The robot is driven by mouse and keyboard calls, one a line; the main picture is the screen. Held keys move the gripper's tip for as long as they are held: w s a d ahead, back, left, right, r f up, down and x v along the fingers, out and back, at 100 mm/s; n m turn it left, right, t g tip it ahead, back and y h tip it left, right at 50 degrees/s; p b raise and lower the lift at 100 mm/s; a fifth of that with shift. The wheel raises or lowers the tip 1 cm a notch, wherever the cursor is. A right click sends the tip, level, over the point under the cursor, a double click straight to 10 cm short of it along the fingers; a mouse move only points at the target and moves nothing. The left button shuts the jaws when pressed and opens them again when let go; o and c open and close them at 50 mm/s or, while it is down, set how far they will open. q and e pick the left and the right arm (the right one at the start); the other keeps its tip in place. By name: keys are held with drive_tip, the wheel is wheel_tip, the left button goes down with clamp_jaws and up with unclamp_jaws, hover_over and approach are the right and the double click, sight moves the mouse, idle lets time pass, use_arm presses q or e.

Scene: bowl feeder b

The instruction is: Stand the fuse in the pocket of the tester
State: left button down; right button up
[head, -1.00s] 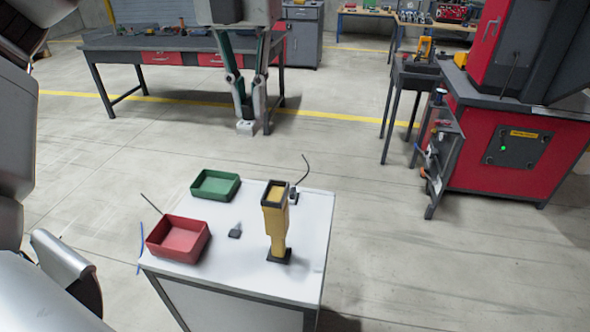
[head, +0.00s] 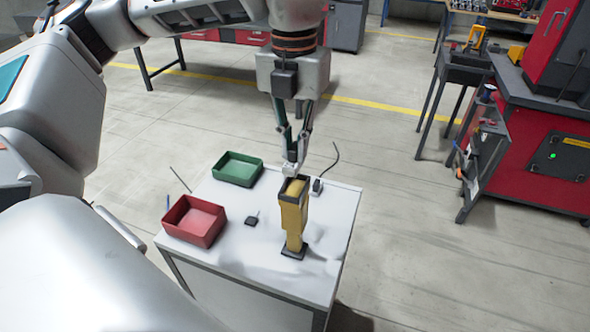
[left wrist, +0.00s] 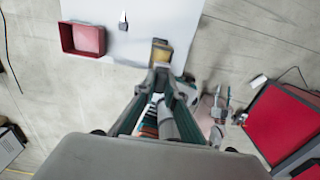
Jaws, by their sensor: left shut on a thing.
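The tall yellow post (head: 293,215) with a dark-rimmed square top and a dark foot stands upright on the white table; I take it for the tester. Its top also shows in the left wrist view (left wrist: 161,50). My left gripper (head: 289,168) points down just above and beside that top, at its far left edge. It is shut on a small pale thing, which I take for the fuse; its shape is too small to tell. In the left wrist view, the fingertips (left wrist: 161,72) hide it. I cannot tell whether it touches the rim. My right gripper is out of view.
On the white table (head: 222,258) are a red tray (head: 181,232), a green tray (head: 225,176), a small dark block (head: 251,221) and another block with a cable (head: 317,186). The table's front right is clear. A red machine (head: 540,180) stands at the right.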

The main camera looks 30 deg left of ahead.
sight(295, 170)
use_arm(q)
drive_tip(key=shift+f, duration=3.05)
drive_tip(key=shift+f, duration=0.15)
drive_tip(key=c, duration=2.1)
unclamp_jaws()
wheel_tip(295, 170, up, 12)
drive_tip(key=shift+r, duration=0.2)
